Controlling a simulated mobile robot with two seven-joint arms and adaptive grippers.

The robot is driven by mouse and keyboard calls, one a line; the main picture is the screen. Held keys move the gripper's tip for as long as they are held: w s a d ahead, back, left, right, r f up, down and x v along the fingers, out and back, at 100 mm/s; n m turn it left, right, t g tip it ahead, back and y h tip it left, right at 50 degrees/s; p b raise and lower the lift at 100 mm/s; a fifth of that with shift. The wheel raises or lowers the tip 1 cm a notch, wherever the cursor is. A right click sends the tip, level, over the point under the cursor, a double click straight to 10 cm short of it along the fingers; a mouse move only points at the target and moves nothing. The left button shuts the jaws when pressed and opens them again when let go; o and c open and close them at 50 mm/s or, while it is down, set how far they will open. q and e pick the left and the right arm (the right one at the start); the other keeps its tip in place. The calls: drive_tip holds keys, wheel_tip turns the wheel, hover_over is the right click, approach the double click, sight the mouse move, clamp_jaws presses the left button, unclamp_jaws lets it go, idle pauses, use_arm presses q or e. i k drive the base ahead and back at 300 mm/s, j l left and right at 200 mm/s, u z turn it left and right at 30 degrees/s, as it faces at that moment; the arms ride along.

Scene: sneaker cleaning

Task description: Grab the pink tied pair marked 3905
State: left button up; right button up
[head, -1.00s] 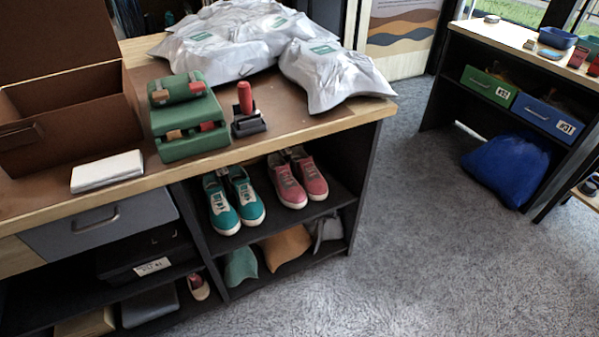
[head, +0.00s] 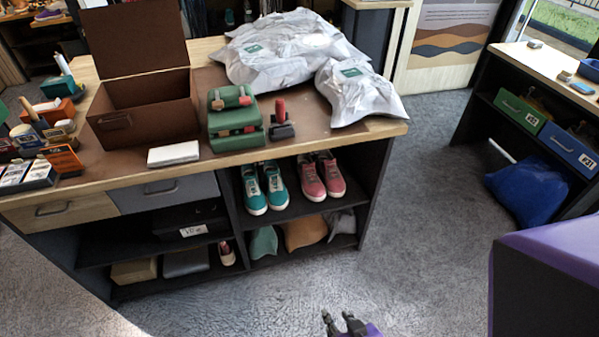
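A pair of pink sneakers (head: 321,177) stands on the upper open shelf of the wooden-topped counter, to the right of a teal pair (head: 264,188). No number or tie is legible on the pink pair at this size. My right gripper (head: 340,318) shows at the bottom edge, low over the carpet and well in front of the shelves. It is empty, with its two fingertips apart. My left gripper is not in view.
The counter (head: 370,131) carries a brown open box (head: 145,113), a green case (head: 236,121), a red-handled stamp (head: 281,122) and white bags (head: 290,50). Caps (head: 305,232) lie on the shelf below the shoes. Grey carpet (head: 420,230) is clear in front and right.

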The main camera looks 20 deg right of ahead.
sight(334, 185)
drive_tip(key=i+l+u, duration=0.15)
drive_tip(key=l+u, duration=0.15)
drive_tip(key=l, duration=0.75)
drive_tip(key=l+u, duration=0.25)
drive_tip(key=l, duration=3.4)
drive_tip(key=i+u, duration=0.05)
drive_tip(key=i, duration=0.05)
